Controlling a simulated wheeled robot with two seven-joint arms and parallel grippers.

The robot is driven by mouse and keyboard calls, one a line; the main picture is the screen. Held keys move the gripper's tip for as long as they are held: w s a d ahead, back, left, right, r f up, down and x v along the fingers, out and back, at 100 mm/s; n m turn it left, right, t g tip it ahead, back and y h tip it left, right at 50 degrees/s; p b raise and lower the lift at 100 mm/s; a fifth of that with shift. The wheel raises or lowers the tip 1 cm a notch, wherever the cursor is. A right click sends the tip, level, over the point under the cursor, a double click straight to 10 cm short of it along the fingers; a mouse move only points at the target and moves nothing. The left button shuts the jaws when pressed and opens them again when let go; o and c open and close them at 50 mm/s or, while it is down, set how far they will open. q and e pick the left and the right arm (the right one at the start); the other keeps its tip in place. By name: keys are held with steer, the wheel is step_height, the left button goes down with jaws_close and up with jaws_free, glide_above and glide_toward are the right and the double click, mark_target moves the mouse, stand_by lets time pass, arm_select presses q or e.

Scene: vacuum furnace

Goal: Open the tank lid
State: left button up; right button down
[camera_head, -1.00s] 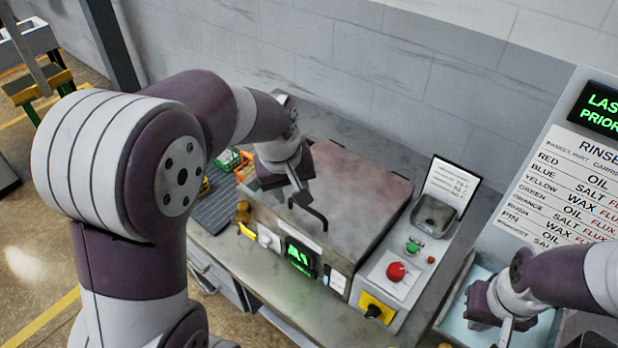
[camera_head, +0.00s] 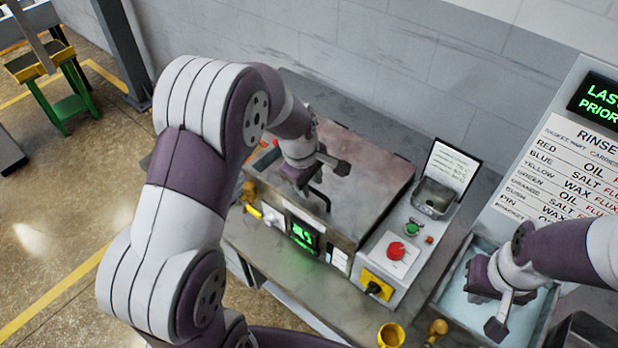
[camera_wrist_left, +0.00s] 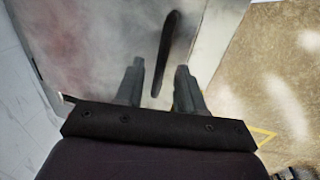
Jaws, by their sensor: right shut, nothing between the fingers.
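The tank is a grey metal box with a flat, stained lid (camera_head: 365,170) that lies closed. A black bar handle (camera_head: 321,198) stands on the lid near its front left. My left gripper (camera_head: 322,182) is open just above the lid, beside and behind the handle in the head view. In the left wrist view the handle (camera_wrist_left: 166,52) appears ahead of the gap between the two spread fingers (camera_wrist_left: 158,82); I see no contact. My right gripper (camera_head: 500,318) is shut and empty, over the basin at the right.
A control panel with a red button (camera_head: 396,250) and a yellow-black switch (camera_head: 376,285) adjoins the tank's right side. A framed note (camera_head: 452,167) stands behind it. A pale-blue basin (camera_head: 455,305) and a rinse sign (camera_head: 570,165) are at the right. A wall runs behind the bench.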

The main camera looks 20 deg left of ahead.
arm_select(q)
jaws_close()
steer(key=w+d+r+p, duration=0.1)
steer(key=w+r+p, duration=0.2)
steer(key=r+p, duration=0.2)
steer(key=w+d+r+p, duration=0.1)
steer(key=w+r+p, duration=0.3)
steer(key=r, duration=0.5)
steer(key=shift+w+d+p, duration=0.2)
steer(key=shift+d+p, duration=0.2)
steer(key=shift+p, duration=0.15)
